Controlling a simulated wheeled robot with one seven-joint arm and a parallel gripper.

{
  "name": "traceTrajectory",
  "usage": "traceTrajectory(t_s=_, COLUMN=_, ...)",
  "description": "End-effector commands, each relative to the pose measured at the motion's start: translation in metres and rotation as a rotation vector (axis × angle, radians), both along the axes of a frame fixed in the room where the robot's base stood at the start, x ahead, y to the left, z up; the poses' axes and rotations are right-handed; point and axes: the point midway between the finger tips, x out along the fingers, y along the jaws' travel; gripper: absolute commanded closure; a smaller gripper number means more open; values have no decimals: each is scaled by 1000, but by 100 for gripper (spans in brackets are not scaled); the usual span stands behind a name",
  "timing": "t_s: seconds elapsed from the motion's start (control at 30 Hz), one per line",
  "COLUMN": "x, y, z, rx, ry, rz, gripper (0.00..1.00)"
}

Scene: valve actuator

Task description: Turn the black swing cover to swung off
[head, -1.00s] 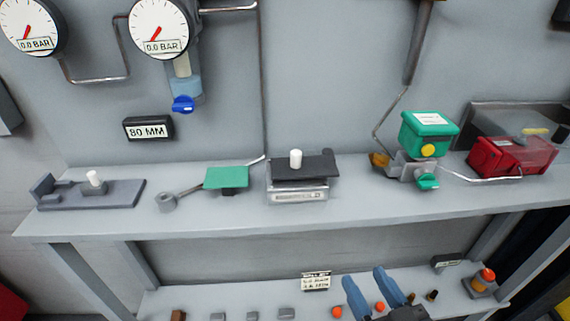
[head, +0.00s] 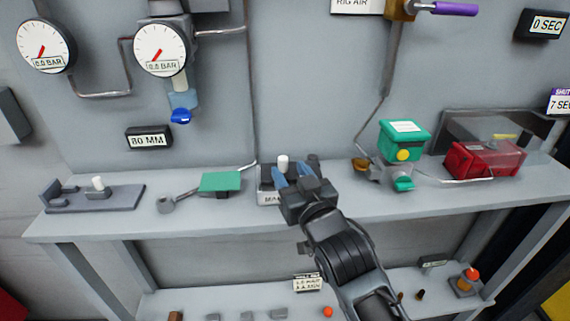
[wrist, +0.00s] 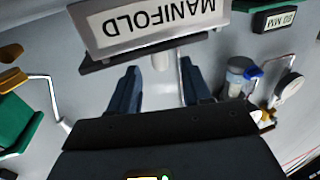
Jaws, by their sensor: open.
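The black swing cover (head: 266,173) lies on top of a small box with a label, mid-shelf. A white knob (head: 283,161) stands up from the cover. My gripper (head: 296,171) is open in front of the box and hides much of the cover. In the wrist view, the cover (wrist: 118,58) shows as a dark edge beside the upside-down MANIFOLD label (wrist: 150,22). The knob (wrist: 160,62) shows there between my two spread blue fingers (wrist: 160,80). I cannot tell whether a finger touches it.
A green plate (head: 220,182) with a rod is left of the box. A grey slide block with a white peg (head: 98,184) lies further left. A green unit (head: 404,140) and a red box (head: 482,160) stand to the right. Gauges (head: 160,50) hang on the wall behind.

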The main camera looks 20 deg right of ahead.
Motion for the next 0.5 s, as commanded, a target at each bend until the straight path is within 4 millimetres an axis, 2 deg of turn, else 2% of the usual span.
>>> traceTrajectory(t_s=0.2, x=26, y=-1, z=1, rx=0, ry=-1, rz=1, gripper=52)
traceTrajectory(t_s=0.5, x=32, y=-2, z=0, rx=0, ry=-1, rz=1, gripper=52)
